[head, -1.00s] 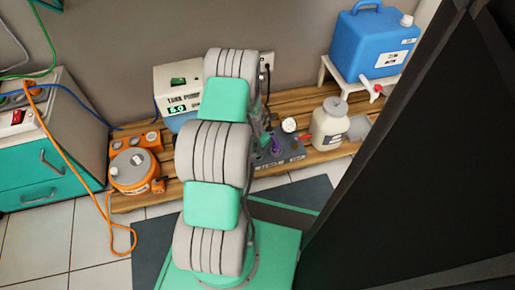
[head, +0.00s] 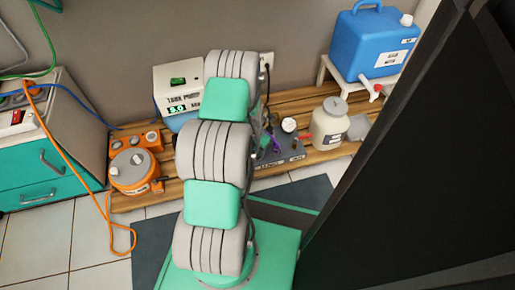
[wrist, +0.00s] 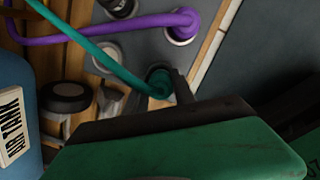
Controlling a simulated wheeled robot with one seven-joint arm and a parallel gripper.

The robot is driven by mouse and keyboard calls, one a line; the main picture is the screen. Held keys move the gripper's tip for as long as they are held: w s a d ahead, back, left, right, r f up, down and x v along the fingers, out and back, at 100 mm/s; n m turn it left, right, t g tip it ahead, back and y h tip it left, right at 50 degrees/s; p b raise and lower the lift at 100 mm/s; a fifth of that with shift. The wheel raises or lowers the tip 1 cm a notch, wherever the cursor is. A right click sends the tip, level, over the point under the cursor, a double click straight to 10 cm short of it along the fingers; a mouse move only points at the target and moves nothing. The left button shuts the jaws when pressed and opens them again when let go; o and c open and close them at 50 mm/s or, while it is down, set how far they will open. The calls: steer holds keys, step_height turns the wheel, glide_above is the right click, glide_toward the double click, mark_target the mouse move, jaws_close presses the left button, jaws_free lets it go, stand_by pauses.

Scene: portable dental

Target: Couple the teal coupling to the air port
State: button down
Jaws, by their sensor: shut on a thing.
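In the wrist view, the teal coupling (wrist: 158,80) sits at the end of a teal hose (wrist: 105,52) that comes down from the upper left. My gripper (wrist: 162,94) is shut on the coupling, with a dark finger along its right side. The coupling is over the lower part of a grey port panel (wrist: 135,42). The air port is not clearly seen beneath it, and I cannot tell whether the coupling is seated. In the head view, my arm hides the gripper and part of the panel (head: 290,160).
A purple hose (wrist: 150,20) ends in a port above the coupling. In the head view, a cream bottle (head: 329,125) stands right of the panel, and an orange canister (head: 134,170) stands left.

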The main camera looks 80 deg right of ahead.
steer(key=shift+f, duration=0.6)
steer(key=c, duration=1)
jaws_free()
steer(key=shift+o, duration=0.2)
